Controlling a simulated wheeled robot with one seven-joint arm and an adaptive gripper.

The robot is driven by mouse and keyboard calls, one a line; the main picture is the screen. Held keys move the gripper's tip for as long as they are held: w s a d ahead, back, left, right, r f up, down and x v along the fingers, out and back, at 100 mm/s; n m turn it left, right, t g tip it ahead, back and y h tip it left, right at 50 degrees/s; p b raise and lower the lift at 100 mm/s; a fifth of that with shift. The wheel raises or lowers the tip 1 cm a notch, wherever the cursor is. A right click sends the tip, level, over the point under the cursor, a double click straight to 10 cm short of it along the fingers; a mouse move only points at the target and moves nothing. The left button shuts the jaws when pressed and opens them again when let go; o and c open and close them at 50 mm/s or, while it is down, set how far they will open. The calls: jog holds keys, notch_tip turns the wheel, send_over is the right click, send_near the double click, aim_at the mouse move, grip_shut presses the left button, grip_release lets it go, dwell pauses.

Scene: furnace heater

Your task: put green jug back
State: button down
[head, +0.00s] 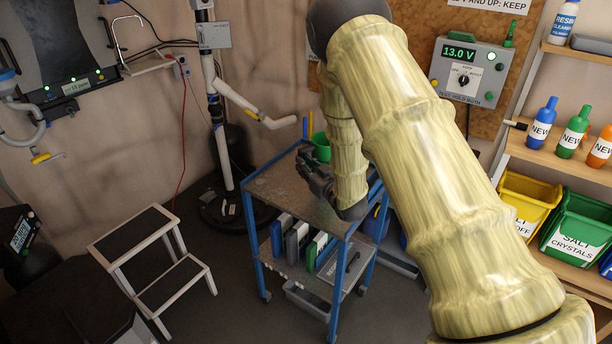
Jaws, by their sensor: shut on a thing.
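The green jug (321,147) shows in the head view at the back of the blue cart, partly hidden by my arm. My dark gripper (314,168) is over the cart's top shelf, right at the jug. It is shut on the jug, though my arm and the gripper body hide the fingertips and the contact. I cannot tell whether the jug touches the shelf or hangs just above it.
The blue cart's top shelf (270,188) has bare room at the left; binders (298,240) fill its lower shelf. A step stool (150,227) stands left. At right, wall shelves hold bottles (541,122), a yellow bin (527,200) and a green bin (578,225). A control box (468,72) hangs behind.

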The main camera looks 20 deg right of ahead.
jog(key=shift+f+p, duration=0.4)
jog(key=shift+f, duration=1.7)
jog(key=shift+f, duration=0.2)
jog(key=c, duration=1.5)
grip_release()
jog(key=shift+o, duration=0.2)
jog(key=shift+r, duration=0.2)
jog(key=shift+b+v, duration=0.95)
jog(key=shift+v, duration=2.85)
